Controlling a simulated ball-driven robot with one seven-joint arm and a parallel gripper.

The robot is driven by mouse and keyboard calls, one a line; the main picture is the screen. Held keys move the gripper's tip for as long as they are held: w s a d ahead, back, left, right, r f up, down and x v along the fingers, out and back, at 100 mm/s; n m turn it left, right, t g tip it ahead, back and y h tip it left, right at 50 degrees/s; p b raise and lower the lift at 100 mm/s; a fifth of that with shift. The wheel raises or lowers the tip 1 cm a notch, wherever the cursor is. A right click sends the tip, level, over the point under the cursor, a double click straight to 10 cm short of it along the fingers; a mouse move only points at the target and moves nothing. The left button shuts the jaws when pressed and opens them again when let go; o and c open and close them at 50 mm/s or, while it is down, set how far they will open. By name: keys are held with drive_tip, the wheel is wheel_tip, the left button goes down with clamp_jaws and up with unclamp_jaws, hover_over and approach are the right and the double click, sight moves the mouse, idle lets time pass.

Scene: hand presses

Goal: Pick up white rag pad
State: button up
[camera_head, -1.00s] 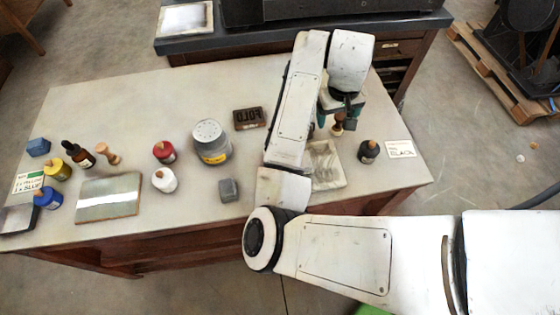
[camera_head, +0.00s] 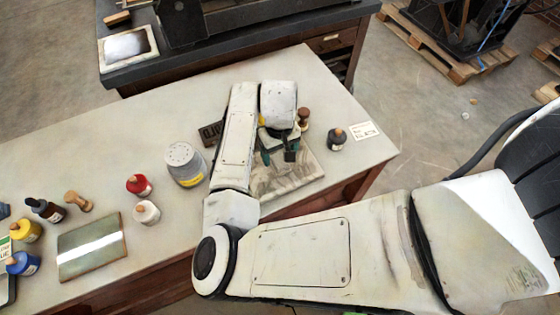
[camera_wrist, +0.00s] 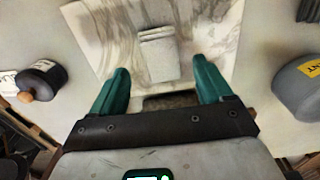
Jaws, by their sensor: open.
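A whitish, folded-looking pad (camera_wrist: 159,54) lies on the veined marble slab (camera_wrist: 222,28) in the wrist view; I take it to be the white rag pad. In the head view my arm and gripper hide the pad, and only part of the slab (camera_head: 300,177) shows. My gripper (camera_head: 278,158) points down over the slab. In the wrist view its teal fingers (camera_wrist: 160,80) are apart and empty, one to each side of the pad's near end. The pad appears just beyond the fingertips; I cannot tell the height gap.
A black jar (camera_head: 337,139) and a label card (camera_head: 364,131) stand right of the slab. A wooden-knobbed tool (camera_head: 303,118) is behind it. A grey can (camera_head: 185,165) is to the left, with red (camera_head: 139,186) and white (camera_head: 147,212) jars beyond.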

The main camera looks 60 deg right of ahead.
sight(279, 158)
drive_tip(key=shift+f, duration=1.8)
drive_tip(key=c, duration=1.1)
drive_tip(key=shift+r, duration=0.1)
drive_tip(key=shift+c, duration=0.2)
drive_tip(key=shift+w, duration=0.1)
drive_tip(key=shift+r, duration=0.35)
wheel_tip(279, 158, up, 2)
drive_tip(key=s+d+r+b, duration=0.1)
drive_tip(key=s+d+r, duration=0.1)
drive_tip(key=s+r, duration=0.3)
drive_tip(key=s+d+r, duration=0.2)
drive_tip(key=s+r, duration=0.3)
drive_tip(key=s, duration=0.3)
drive_tip(key=shift+s+d+b, duration=0.15)
drive_tip(key=shift+d+b, duration=0.2)
